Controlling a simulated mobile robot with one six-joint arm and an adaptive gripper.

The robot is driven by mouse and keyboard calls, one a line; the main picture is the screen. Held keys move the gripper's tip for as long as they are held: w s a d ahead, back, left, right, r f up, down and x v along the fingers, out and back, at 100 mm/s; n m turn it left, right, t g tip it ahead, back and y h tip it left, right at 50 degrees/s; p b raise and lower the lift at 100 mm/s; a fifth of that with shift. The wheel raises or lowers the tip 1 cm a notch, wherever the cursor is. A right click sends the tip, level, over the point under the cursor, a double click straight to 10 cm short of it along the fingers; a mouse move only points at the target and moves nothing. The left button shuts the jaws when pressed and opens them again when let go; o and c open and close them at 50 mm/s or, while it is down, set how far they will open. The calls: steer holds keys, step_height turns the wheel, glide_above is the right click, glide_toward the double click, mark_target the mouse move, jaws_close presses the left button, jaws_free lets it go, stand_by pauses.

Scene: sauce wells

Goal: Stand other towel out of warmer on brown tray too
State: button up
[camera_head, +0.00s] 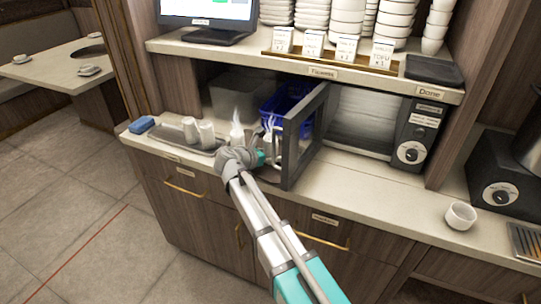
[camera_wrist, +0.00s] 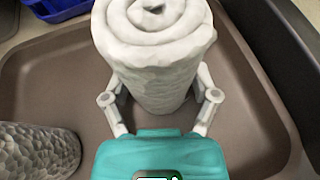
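A white rolled towel (camera_wrist: 155,65) stands upright between the fingers of my gripper (camera_wrist: 160,92), its spiral end up. The fingers appear to touch both its sides; its foot seems to be on the brown tray (camera_wrist: 245,125), though contact is hard to judge. In the head view my gripper (camera_head: 264,150) is by this steaming towel (camera_head: 268,136), near the warmer door. Another steaming towel (camera_head: 237,132) stands to its left. The brown tray (camera_head: 160,134) lies along the counter. The warmer (camera_head: 410,135) has its dark-framed door (camera_head: 303,135) swung open; white shapes inside are unclear.
Two white cups or rolls (camera_head: 198,131) stand at the tray's left. A textured grey object (camera_wrist: 35,150) is close at lower left in the wrist view. A blue basket (camera_head: 285,103) is behind the tray. A white cup (camera_head: 460,215) stands on clear counter at right.

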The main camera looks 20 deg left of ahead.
steer(key=shift+o, duration=0.7)
steer(key=shift+r, duration=0.2)
steer(key=p+v, duration=0.5)
steer(key=v, duration=0.7)
steer(key=shift+d, duration=0.1)
